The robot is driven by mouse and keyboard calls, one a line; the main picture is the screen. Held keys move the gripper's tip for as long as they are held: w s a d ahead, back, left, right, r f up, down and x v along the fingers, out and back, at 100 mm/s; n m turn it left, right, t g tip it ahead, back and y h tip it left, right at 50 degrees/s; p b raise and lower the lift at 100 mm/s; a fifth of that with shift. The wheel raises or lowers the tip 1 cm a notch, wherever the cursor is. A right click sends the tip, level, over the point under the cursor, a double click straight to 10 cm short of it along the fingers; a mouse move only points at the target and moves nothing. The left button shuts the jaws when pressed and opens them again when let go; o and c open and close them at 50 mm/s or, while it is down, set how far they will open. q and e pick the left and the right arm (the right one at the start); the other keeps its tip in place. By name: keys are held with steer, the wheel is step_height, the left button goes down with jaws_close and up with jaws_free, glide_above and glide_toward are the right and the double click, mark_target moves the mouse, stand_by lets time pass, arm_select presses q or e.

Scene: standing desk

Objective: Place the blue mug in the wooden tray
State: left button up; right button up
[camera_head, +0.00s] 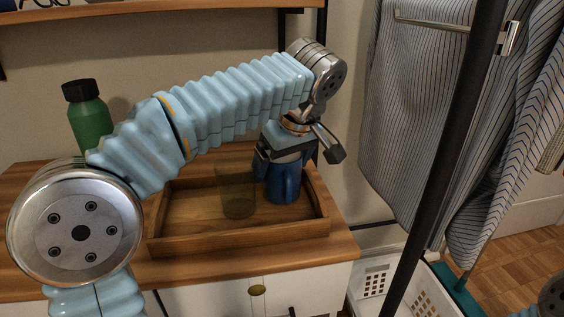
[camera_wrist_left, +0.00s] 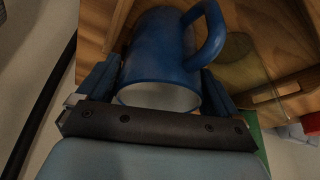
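The blue mug (camera_head: 283,184) stands upright at the right side of the wooden tray (camera_head: 240,243), inside its rim as seen from the head. Its base seems to be at the tray floor, but I cannot tell whether it touches. My left gripper (camera_head: 287,160) comes down over it from above. In the left wrist view the mug (camera_wrist_left: 160,50) sits between the two fingers, which lie against its sides, with its handle toward the upper right. My right gripper is not in view; only a bit of my right arm shows at the lower right corner.
A see-through greenish glass (camera_head: 237,192) stands in the tray just left of the mug. A green bottle with a black cap (camera_head: 88,122) stands at the back left. A dark upright post and white baskets (camera_head: 372,280) are right of the desk. The tray's left part is bare.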

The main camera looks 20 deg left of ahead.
arm_select(q)
steer(key=shift+r, duration=0.35)
steer(key=p+v, duration=0.3)
steer(key=v, duration=0.8)
steer(key=shift+r, duration=0.3)
steer(key=shift+d, duration=0.1)
